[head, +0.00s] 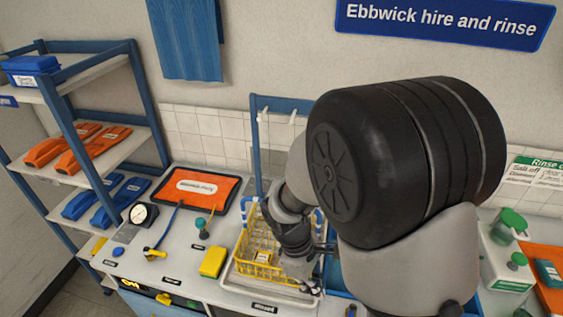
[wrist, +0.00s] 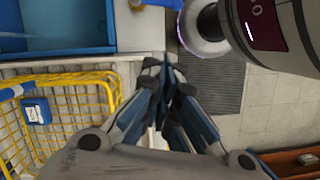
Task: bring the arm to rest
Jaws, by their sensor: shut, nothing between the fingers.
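My arm reaches from the right of the head view across the bench, its large black joint covering much of the middle. My gripper (head: 308,284) points down beside the yellow wire basket (head: 244,246), partly in front of its right side. In the wrist view the fingers of my gripper (wrist: 167,76) meet at the tips, with nothing between them. The yellow basket also shows at the left of the wrist view (wrist: 68,84), apart from the fingertips. The exact gap between gripper and basket in the head view is hard to tell.
A blue basin (wrist: 60,28) lies beyond the basket. On the bench are a yellow sponge (head: 213,262), a round gauge (head: 143,213) and an orange mat (head: 195,187). Grey floor matting (wrist: 212,84) shows below the gripper.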

